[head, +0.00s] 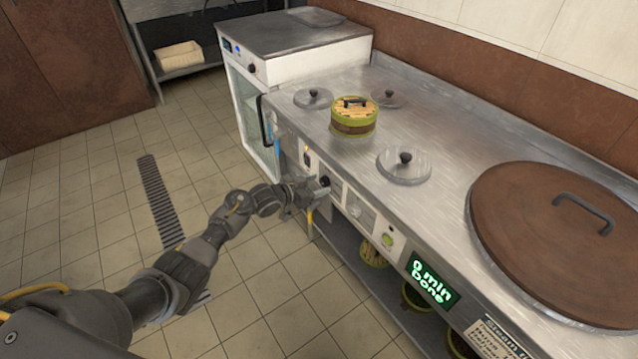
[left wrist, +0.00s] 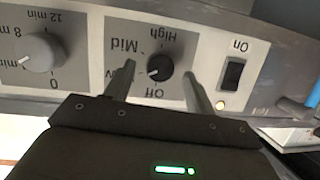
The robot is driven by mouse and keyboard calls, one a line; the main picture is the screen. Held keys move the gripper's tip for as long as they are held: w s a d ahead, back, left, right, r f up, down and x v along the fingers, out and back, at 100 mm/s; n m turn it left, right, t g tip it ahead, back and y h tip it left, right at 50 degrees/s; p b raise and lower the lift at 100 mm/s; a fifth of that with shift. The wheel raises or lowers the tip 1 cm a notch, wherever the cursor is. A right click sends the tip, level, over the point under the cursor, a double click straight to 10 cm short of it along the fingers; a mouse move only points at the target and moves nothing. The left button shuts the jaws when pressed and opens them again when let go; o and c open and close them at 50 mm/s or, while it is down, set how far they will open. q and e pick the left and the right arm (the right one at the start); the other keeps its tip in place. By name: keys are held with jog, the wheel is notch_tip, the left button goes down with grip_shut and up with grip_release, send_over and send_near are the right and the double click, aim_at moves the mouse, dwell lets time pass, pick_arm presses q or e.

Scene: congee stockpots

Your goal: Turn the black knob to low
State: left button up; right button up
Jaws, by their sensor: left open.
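The black knob (left wrist: 160,67) is on the grey front panel of the steel counter, with upside-down labels Off, Mid and High around it in the left wrist view. The Low label is mostly hidden behind a finger. A small pale mark on the knob seems to face the lower left, toward the Off and Low side. My left gripper (left wrist: 160,72) is open, one finger on each side of the knob. Contact cannot be told. In the head view, the left gripper (head: 310,191) is at the panel, by the knob (head: 324,181). My right gripper is out of view.
A grey timer knob (left wrist: 42,52) and an On switch (left wrist: 233,73) with a lit lamp flank the knob. A green display (head: 433,284) reads "0 min Done". A bamboo steamer (head: 354,117) and large brown lid (head: 560,235) are on the counter. The tiled floor is clear.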

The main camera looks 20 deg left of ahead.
pick_arm(q)
jog(key=p+v, duration=0.1)
jog(key=v, duration=0.5)
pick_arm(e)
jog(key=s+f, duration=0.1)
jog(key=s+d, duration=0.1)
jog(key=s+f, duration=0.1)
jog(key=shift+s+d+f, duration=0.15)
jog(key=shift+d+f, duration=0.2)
pick_arm(q)
jog(key=shift+s+r, duration=0.1)
